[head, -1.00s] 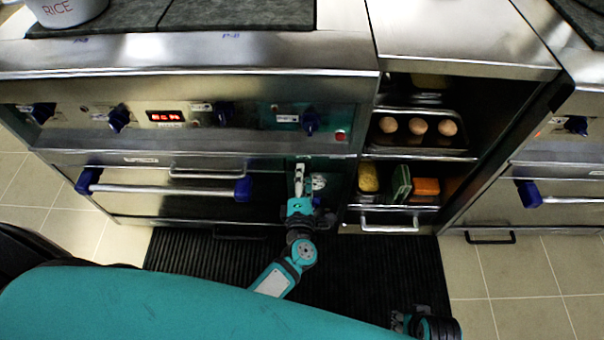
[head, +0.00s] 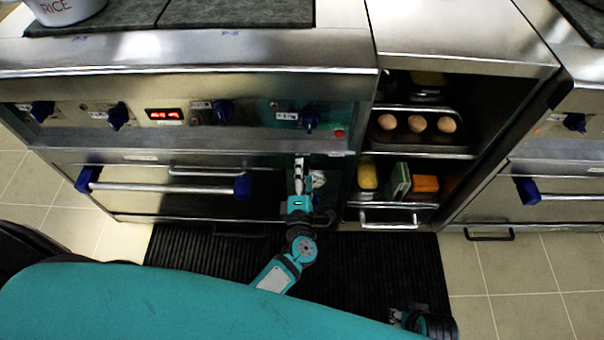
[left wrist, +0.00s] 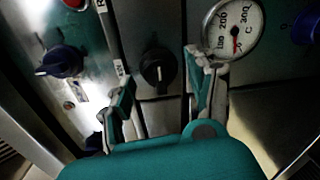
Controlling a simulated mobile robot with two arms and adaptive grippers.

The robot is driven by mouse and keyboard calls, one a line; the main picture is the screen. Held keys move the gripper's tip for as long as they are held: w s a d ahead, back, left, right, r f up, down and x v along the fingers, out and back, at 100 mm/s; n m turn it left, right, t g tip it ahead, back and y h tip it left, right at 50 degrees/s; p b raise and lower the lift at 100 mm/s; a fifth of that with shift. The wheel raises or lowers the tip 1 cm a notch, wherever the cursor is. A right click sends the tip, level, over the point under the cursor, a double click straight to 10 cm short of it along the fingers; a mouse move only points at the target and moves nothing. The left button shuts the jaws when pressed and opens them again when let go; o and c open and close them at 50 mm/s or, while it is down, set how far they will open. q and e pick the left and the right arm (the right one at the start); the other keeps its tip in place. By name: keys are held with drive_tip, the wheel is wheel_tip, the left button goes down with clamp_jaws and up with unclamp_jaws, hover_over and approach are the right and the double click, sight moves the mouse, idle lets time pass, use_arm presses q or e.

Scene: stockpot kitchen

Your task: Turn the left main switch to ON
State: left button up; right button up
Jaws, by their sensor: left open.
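A black rotary switch (left wrist: 158,71) with a white pointer mark sits on the oven front's dark panel in the left wrist view. Its pointer is roughly vertical; I cannot read an ON or OFF label. My left gripper (head: 302,164) is at the panel under the blue knobs in the head view. In the left wrist view its fingers (left wrist: 161,85) are open, one on each side of the switch; contact is not clear. In the head view the gripper hides the switch. Part of my right arm's end (head: 424,322) shows at the bottom right, its jaws unclear.
A round gauge (left wrist: 234,30) is right of the switch and a blue knob (left wrist: 62,61) is left. An oven handle (head: 165,188) is left of my left gripper. An open shelf bay with eggs (head: 417,124) is to the right. A dark mat (head: 200,255) covers the floor.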

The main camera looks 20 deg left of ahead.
use_arm(q)
drive_tip(key=v, duration=1.2)
